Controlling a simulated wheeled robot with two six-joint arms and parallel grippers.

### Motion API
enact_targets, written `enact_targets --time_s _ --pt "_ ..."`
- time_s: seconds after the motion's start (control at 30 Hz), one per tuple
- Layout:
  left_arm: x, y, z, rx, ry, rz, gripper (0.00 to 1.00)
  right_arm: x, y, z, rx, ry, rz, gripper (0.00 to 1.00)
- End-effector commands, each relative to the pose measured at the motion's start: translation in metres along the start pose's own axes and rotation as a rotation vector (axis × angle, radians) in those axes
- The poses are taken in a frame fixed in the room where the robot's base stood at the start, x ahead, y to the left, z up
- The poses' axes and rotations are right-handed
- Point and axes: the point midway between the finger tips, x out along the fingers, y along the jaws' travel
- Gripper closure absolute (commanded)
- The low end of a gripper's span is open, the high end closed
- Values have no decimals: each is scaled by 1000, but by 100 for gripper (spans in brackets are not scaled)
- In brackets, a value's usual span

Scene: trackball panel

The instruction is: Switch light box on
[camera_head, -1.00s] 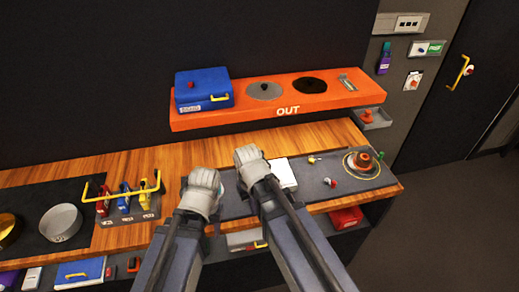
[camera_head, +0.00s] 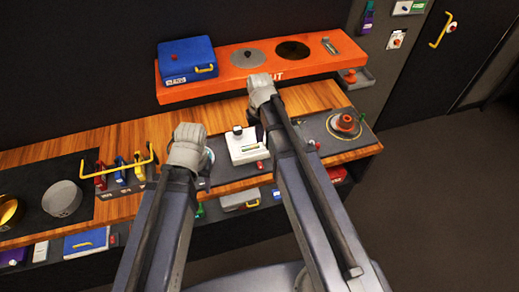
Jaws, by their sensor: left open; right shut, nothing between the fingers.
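A white box (camera_head: 247,149) with a dark knob-like part on top and a small red part at its front right sits on the dark panel between my two arms. It may be the light box; I cannot read a label or tell whether it is lit. My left gripper (camera_head: 188,133) is open, left of the white box and near the panel's left end. My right gripper (camera_head: 260,82) is shut and empty, farther back and up, in front of the orange shelf's edge. My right forearm passes just right of the white box.
The orange shelf (camera_head: 205,90) holds a blue case (camera_head: 187,60) and round discs. A round device with an orange-red top (camera_head: 345,123) stands at the panel's right. A caddy with a yellow handle (camera_head: 125,163) and a metal pan (camera_head: 63,198) are at left.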

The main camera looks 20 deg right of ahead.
Motion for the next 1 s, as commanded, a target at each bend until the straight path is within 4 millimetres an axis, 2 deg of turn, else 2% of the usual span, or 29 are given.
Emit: enact_targets --time_s 0.27,1.0 --pt "23 2 -1 4 0 -1 50 23 0 0 0 0 0 100" --pt "122 11 -7 14 0 -3 50 123 0 0 0 0 0 100"
